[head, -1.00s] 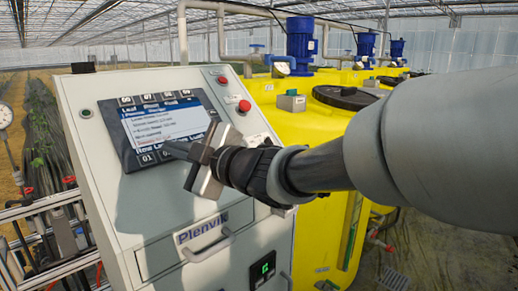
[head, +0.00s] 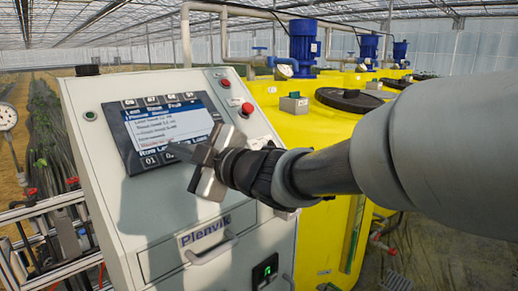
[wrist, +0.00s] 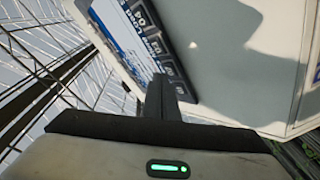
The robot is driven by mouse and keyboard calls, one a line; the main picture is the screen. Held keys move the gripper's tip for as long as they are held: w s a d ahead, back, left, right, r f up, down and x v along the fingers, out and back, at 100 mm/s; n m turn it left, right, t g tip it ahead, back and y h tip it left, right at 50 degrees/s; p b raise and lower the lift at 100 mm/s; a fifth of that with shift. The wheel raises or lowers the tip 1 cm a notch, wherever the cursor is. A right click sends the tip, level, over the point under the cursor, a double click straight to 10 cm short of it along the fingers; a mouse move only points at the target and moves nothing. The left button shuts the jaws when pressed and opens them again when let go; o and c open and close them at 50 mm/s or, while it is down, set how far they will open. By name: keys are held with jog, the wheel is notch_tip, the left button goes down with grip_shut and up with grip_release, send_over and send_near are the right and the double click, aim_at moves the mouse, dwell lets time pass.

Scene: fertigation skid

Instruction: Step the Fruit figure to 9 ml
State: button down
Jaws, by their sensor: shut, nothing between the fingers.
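The control panel screen (head: 160,132) is set in the sloped face of a white cabinet (head: 210,180). It has a row of keys along its top and another along its bottom. A heading row includes the word Fruit, but the figures are too small to read surely. My gripper (head: 172,149) is shut and empty, its fingertips at the lower right part of the screen; I cannot tell whether they touch it. The gripper hides the lower right keys. In the wrist view, the screen (wrist: 128,32) shows at a steep angle beyond the shut fingers (wrist: 158,88).
Red buttons (head: 247,109) sit on the cabinet's right side. A drawer handle (head: 211,250) juts from its front below the screen. Yellow tanks (head: 290,130) with blue motors (head: 303,42) stand behind on the right. A round gauge (head: 8,117) is at the far left.

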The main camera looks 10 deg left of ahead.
jog(key=shift+s+d+r, duration=0.15)
jog(key=shift+r, duration=0.1)
jog(key=d+r+p, duration=0.1)
jog(key=s+r+p, duration=0.1)
jog(key=s+d+r+p, duration=0.1)
jog(key=p, duration=0.1)
jog(key=shift+d+r, duration=0.3)
jog(key=shift+r, duration=0.05)
dwell(1.2)
